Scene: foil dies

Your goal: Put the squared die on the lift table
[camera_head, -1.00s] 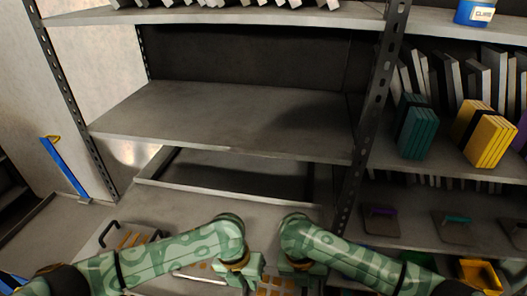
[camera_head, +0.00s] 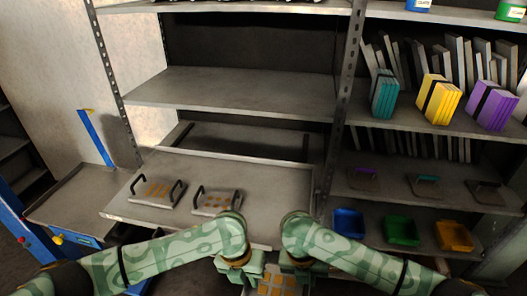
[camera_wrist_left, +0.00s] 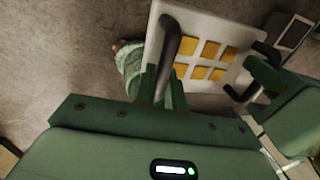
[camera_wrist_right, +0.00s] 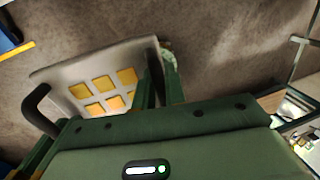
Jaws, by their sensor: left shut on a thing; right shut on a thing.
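The squared die (camera_head: 278,284), a pale plate with yellow square patches and a dark handle at each end, hangs between my two grippers at the bottom of the head view. It also shows in the left wrist view (camera_wrist_left: 193,60) and the right wrist view (camera_wrist_right: 72,82), above the floor. My left gripper (camera_head: 241,267) is shut on one handle and my right gripper (camera_head: 297,264) is shut on the other. The lift table (camera_head: 72,203), with a grey top, blue body and upright blue bar, stands at the left, apart from the die.
A striped die (camera_head: 158,191) and a die with round patches (camera_head: 216,202) lie on the low shelf (camera_head: 262,182) ahead. A rack (camera_head: 349,95) on the right holds coloured books, small dies and blue, green and yellow bins. Floor shows below the held die.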

